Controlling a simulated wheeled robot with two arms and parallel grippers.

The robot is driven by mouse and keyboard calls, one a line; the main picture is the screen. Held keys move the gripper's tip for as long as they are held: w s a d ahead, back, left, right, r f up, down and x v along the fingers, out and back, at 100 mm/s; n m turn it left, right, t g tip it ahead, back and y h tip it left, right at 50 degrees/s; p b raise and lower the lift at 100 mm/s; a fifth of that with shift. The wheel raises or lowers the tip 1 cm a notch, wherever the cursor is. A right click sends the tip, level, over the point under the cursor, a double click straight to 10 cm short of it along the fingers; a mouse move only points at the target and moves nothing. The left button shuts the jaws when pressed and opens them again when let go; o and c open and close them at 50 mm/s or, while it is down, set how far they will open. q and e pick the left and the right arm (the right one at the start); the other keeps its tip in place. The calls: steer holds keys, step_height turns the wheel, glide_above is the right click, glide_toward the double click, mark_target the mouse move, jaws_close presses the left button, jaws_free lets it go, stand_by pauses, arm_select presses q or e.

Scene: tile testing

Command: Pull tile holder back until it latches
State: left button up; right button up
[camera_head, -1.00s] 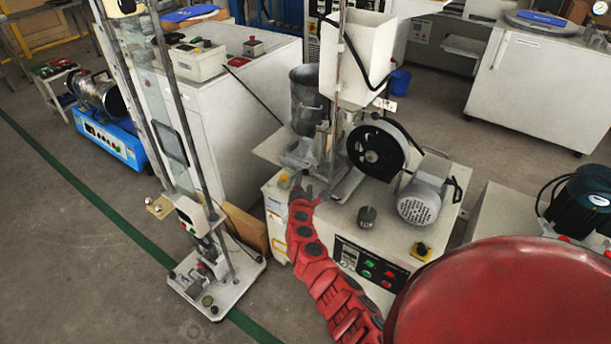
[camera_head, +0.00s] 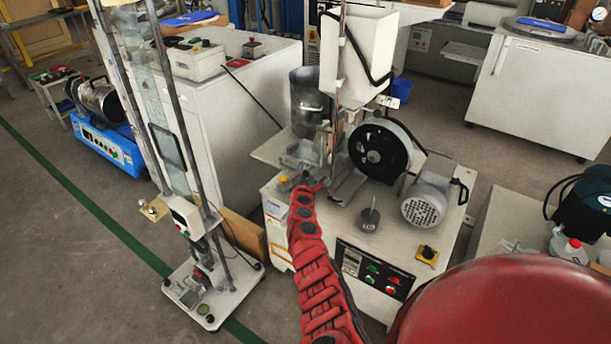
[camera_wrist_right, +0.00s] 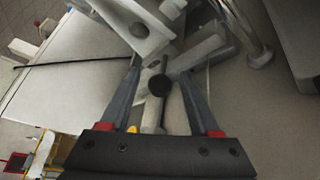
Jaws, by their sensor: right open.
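The grey metal tile holder (camera_wrist_right: 195,58) shows in the right wrist view, with a dark round knob (camera_wrist_right: 160,86) at its near end. In the head view it sits on the abrasion machine's top, left of the black wheel, small and partly hidden by my right arm. My right gripper (camera_wrist_right: 159,75) is open. Its two fingers lie on either side of the knob and the bar under it, and I cannot tell whether they touch. In the head view the right gripper (camera_head: 311,184) is at the machine's left front corner. My left gripper is not in view.
The black wheel (camera_head: 379,151), white hopper (camera_head: 355,55), grey motor (camera_head: 424,205) and a dark weight (camera_head: 368,219) stand around the holder. A tall test stand (camera_head: 190,215) is at the left.

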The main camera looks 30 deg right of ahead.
jaws_close()
stand_by(1.3)
